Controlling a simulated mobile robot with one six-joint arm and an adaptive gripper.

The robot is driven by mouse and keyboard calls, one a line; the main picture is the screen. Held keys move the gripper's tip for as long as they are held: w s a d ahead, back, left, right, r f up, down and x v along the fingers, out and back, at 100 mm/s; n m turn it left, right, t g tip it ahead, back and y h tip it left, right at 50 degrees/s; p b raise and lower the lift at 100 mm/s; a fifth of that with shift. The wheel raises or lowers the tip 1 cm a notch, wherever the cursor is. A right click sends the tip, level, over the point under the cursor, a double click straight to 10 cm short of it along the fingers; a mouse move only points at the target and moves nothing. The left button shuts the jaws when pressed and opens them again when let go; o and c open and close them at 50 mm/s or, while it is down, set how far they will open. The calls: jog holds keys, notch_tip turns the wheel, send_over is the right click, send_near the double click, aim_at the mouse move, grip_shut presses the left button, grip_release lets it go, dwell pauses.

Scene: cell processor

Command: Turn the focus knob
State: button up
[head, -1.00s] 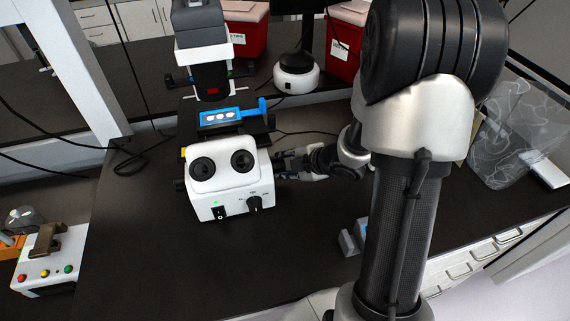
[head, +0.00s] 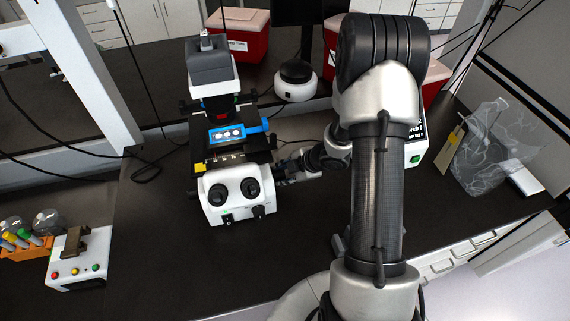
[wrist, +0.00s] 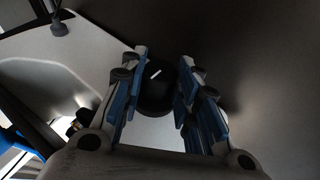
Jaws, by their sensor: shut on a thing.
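The white microscope (head: 236,190) stands on the dark bench in the head view, with two black eyepieces and a blue slide holder (head: 238,131) on its stage. My gripper (head: 279,171) is at the microscope's right side; the arm hides part of that side. In the wrist view the black round focus knob (wrist: 156,92), with a white mark line, sits between the two blue-padded fingers of my gripper (wrist: 158,88). The fingers are shut on the knob, one on each side of it. The white microscope body (wrist: 75,70) is at the left in the wrist view.
A round white device (head: 295,82) stands behind on the bench. Red bins (head: 240,40) are at the back. A small box with coloured buttons (head: 77,258) is at the lower left. A clear bag (head: 492,150) lies at the right.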

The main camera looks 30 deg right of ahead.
jog(key=shift+w+r+g+p, duration=0.2)
jog(key=shift+r+g+p, duration=0.3)
jog(key=shift+p, duration=2.2)
jog(key=shift+f+p, duration=0.3)
jog(key=shift+p, duration=0.95)
jog(key=o, duration=1.1)
jog(key=shift+s+f, duration=0.1)
jog(key=shift+c, duration=0.2)
jog(key=v, duration=1.2)
jog(key=shift+d, duration=0.15)
jog(key=shift+w, duration=0.25)
